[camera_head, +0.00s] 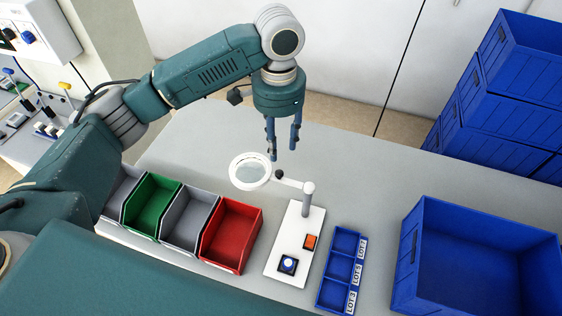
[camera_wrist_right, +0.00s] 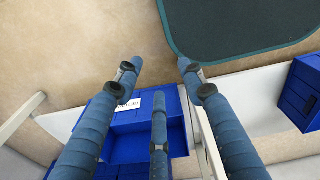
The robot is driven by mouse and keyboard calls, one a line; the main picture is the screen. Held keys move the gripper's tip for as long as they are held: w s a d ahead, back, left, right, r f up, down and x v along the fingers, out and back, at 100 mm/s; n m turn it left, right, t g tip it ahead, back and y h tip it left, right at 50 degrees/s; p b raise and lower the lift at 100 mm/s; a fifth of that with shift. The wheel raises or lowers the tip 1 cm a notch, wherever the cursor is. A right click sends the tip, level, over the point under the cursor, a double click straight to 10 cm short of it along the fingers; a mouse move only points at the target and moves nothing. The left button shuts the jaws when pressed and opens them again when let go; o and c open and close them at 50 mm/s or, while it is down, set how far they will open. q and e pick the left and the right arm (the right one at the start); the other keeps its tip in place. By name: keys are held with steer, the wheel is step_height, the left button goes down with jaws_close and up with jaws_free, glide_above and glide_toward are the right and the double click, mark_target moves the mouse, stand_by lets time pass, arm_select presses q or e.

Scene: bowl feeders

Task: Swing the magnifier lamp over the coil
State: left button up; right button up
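The magnifier lamp (camera_head: 235,180) has a white ring head around a clear lens, held out to the left on a short arm. The arm joins a grey post (camera_head: 308,200) on a white base plate (camera_head: 282,240), with a dark knob (camera_head: 280,174) along it. The plate carries an orange-red block and a dark square with a round blue-and-white part (camera_head: 288,263); I cannot tell which is the coil. My left gripper (camera_head: 283,152) points down just behind the ring, fingers apart and nothing between them. My right gripper (camera_wrist_right: 159,75) has its fingers spread and empty.
Grey, green and red bins (camera_head: 231,236) stand left of the base. A blue tray (camera_head: 337,270) with three LOT-labelled compartments lies to its right, then a large blue crate (camera_head: 408,262). More blue crates (camera_head: 500,130) are stacked behind. The table's back strip is clear.

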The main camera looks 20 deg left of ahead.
mark_target(279, 172)
arm_select(q)
step_height(279, 172, down, 9)
steer(key=shift+s+r+p, duration=0.1)
steer(key=shift+r+p, duration=0.1)
steer(key=shift+p, duration=0.8)
steer(key=shift+f, duration=0.8)
arm_select(e)
steer(key=shift+s+a+r, duration=0.15)
steer(key=shift+s+r, duration=0.05)
steer(key=shift+r, duration=0.4)
steer(key=shift+s+a+r, duration=0.15)
steer(key=shift+r, duration=0.4)
arm_select(q)
jaws_close()
arm_select(e)
steer(key=shift+d, duration=0.2)
